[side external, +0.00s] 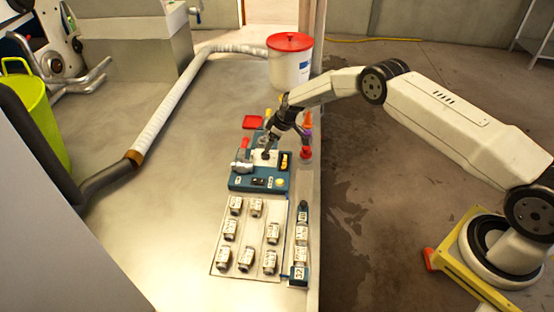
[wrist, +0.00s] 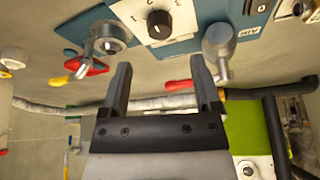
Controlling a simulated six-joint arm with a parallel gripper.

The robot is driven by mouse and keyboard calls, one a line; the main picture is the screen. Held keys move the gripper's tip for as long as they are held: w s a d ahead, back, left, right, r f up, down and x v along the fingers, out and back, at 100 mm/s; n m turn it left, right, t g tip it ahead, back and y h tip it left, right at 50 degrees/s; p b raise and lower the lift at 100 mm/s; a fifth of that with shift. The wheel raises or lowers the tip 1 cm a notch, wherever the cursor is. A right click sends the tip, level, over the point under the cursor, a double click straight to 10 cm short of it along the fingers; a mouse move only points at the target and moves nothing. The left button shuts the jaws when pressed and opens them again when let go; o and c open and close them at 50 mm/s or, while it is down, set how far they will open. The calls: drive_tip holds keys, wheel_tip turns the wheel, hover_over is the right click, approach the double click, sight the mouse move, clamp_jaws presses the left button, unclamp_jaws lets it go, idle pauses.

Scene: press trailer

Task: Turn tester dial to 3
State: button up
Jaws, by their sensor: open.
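The tester is a blue box (side external: 240,184) on the metal bench in the side external view. Its dial is a black round knob (wrist: 160,22) with a white mark on a white plate (wrist: 185,14) at the top of the wrist view. The numbers around it are too small to read. My gripper (wrist: 160,62) is open, with nothing between its two dark fingers. The dial lies just beyond the fingertips in the wrist view, apart from them. In the side external view my gripper (side external: 267,143) is over the back part of the tester and partly hides the dial area.
Metal fittings stand on both sides of the dial, a round one (wrist: 107,40) and a rounded lever (wrist: 220,42). Several labelled blocks lie on a pale sheet (side external: 242,232) in front, beside a narrow blue rack (side external: 299,273). A red-lidded bucket (side external: 290,68) stands behind.

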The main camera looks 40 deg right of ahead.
sight(265, 153)
drive_tip(key=shift+x, duration=3)
drive_tip(key=shift+a+f, duration=0.1)
drive_tip(key=shift+f, duration=0.2)
drive_tip(key=shift+c, duration=0.2)
clamp_jaws()
